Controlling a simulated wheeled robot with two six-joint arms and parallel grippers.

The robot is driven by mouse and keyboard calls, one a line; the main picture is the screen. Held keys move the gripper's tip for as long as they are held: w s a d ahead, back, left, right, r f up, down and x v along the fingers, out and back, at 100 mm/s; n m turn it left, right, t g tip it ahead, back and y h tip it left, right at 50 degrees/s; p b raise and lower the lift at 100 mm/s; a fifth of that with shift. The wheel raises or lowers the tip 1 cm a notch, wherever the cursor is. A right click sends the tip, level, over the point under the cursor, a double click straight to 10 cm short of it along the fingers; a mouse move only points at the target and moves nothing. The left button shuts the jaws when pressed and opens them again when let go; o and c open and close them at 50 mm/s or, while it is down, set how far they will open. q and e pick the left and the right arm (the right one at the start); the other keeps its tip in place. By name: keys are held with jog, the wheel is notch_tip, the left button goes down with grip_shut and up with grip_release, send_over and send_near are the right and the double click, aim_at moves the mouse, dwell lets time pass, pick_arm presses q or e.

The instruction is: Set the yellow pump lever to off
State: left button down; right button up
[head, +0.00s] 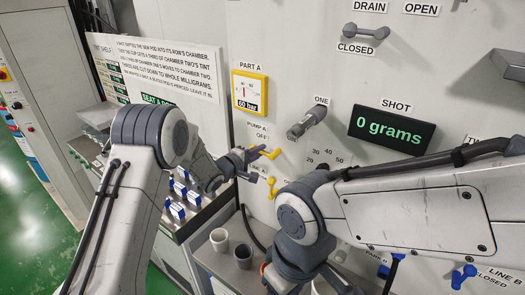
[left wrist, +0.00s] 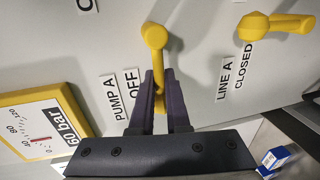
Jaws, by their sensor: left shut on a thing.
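The yellow pump lever (head: 270,153) is on the pale wall panel, just below the PUMP A OFF label (head: 260,131). In the left wrist view the lever (left wrist: 154,38) has its round hub in the open and its handle running down between my dark fingers. In the head view the handle points left from the hub. My left gripper (head: 248,160) is shut on this handle; its fingers (left wrist: 160,98) stand on either side of it. The handle's end is partly hidden by the gripper. My right gripper is not in view.
A second yellow lever, line A (left wrist: 275,25), sits close by, below the pump lever in the head view. A yellow-framed gauge (head: 249,93) reads 60 bar. The shot display (head: 391,129) reads 0 grams. Cups (head: 220,240) stand on a shelf below.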

pick_arm(q)
jog(key=shift+w+a+r, duration=0.15)
jog(key=shift+w+a, duration=0.05)
jog(key=shift+a, duration=0.05)
jog(key=c, duration=0.9)
grip_release()
jog(key=shift+c, duration=0.2)
jog(key=shift+o, duration=0.2)
jog(key=shift+s+d, duration=0.1)
jog(key=b+v, duration=0.4)
jog(key=v, duration=0.6)
jog(key=shift+s, duration=0.15)
